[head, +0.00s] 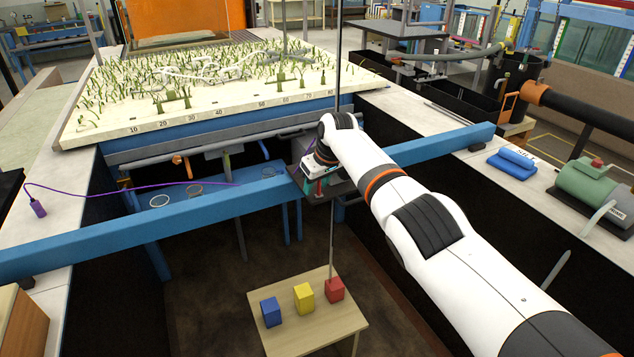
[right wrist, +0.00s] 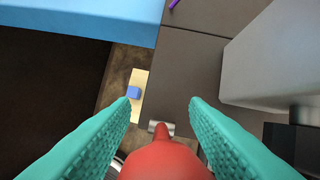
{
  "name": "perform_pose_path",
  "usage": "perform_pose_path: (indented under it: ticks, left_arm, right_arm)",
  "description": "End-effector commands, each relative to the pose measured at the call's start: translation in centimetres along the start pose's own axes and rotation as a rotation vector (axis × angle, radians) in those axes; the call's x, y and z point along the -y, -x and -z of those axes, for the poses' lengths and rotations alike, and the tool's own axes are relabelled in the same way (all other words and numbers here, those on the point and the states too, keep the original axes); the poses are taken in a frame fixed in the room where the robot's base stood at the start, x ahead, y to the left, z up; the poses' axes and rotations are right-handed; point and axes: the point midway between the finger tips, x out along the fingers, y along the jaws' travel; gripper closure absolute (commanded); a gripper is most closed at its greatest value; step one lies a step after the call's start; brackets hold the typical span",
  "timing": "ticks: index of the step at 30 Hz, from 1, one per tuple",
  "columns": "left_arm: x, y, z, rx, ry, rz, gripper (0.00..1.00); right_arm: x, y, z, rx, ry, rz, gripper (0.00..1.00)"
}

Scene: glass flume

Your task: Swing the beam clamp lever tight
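The long blue beam (head: 430,147) spans the flume from wall to wall, and its edge shows at the top of the right wrist view (right wrist: 90,18). A dark clamp plate (head: 322,190) sits on the beam, partly hidden by my arm. My right gripper (head: 318,186) is down at this plate. In the right wrist view its teal fingers (right wrist: 160,104) stand apart, with a rounded red handle (right wrist: 165,160), seemingly the clamp lever's, between them. Whether the fingers touch it I cannot tell. My left gripper is not in view.
A thin upright rod (head: 338,70) rises by the clamp, its lower part ending near a red block (head: 335,289) on a small table (head: 318,325). Yellow (head: 304,297) and blue (head: 271,311) blocks stand beside it. A grey block (right wrist: 262,58) is close to the right finger.

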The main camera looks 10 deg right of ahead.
Motion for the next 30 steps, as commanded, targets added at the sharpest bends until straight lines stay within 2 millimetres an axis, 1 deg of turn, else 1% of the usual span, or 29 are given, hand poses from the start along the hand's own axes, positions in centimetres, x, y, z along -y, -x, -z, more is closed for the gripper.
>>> perform_pose_path:
  ticks: [8, 14, 18, 23, 27, 30]
  left_arm:
    - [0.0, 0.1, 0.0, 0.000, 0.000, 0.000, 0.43]
    - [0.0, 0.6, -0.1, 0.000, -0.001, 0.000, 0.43]
    - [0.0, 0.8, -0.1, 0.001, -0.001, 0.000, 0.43]
    - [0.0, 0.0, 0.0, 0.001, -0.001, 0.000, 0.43]
    - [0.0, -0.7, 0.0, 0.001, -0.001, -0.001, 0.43]
    - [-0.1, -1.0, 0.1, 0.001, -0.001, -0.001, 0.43]
  right_arm:
    - [0.1, 0.3, -0.1, 0.002, 0.000, 0.001, 0.59]
    - [0.1, 1.9, -0.2, 0.004, 0.001, -0.001, 0.59]
    - [0.1, 3.5, -0.1, 0.005, 0.002, 0.003, 0.59]
    - [0.1, 6.4, -0.1, 0.005, 0.001, 0.003, 0.59]
    - [0.1, 9.2, 0.0, 0.005, 0.002, 0.003, 0.59]
    - [0.0, 10.6, -0.1, 0.003, 0.000, 0.001, 0.59]
